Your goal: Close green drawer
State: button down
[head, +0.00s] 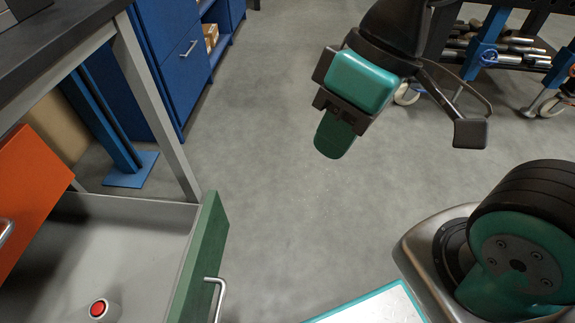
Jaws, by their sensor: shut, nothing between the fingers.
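The green drawer (203,250) stands open at the lower left, its green front turned to the right and a silver handle (219,292) on its outer face. Its grey interior shows behind the front, and a small light cylinder with a red top (98,308) is inside. The bottom of the drawer is cut off by the picture edge. My gripper (333,140) hangs at the upper middle, to the right of and apart from the drawer. Its fingers are shut and hold nothing.
An orange drawer front (28,195) juts out above the green drawer at the left, under a dark worktop (50,45). A blue cabinet (185,55) stands behind. A wheeled rack (500,45) is at the upper right. Grey floor between them is clear.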

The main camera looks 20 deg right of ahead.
aim_at(158, 261)
jog(key=z, duration=0.3)
jog(key=k, duration=0.5)
jog(key=u, duration=1.8)
